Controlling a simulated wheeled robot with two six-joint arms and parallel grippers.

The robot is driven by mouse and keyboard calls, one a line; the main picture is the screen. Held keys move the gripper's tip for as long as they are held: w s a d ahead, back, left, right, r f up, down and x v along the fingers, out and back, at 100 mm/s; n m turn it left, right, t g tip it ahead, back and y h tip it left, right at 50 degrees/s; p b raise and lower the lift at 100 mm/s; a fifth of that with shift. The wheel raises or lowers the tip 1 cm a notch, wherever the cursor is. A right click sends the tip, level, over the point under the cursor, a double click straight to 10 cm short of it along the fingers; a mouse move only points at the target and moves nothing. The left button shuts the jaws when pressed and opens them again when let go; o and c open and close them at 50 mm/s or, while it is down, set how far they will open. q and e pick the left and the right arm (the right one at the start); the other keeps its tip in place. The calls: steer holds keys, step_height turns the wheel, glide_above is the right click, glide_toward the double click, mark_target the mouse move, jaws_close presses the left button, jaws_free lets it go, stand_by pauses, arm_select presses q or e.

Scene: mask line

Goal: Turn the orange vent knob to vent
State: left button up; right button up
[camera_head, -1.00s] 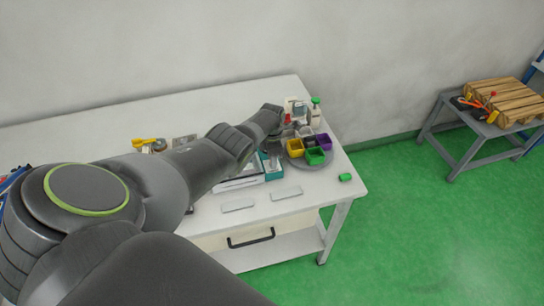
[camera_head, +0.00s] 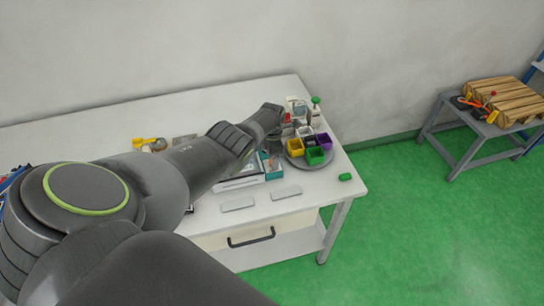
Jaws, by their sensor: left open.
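My left arm reaches in from the left across the white table. Its gripper (camera_head: 276,146) is small in the head view, with jaws open, beside the round grey tray and below the white device. The white device (camera_head: 294,103) with a green-topped part (camera_head: 316,101) stands at the table's back right corner. A small orange-red spot (camera_head: 287,118) shows at the device's front, close to my wrist. It may be the vent knob, but it is too small to tell its position or whether the gripper touches it. My right gripper is out of view.
A round grey tray (camera_head: 295,162) holds yellow, green, purple and other small bins. A teal box (camera_head: 273,173), two pale flat pieces and a green item (camera_head: 345,177) lie near the front edge. A side table (camera_head: 462,138) with wooden slats stands apart at right.

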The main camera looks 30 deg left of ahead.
arm_select(q)
steer(key=shift+r, duration=1.2)
step_height(320, 180, up, 15)
steer(key=b, duration=0.1)
steer(key=shift+b, duration=0.35)
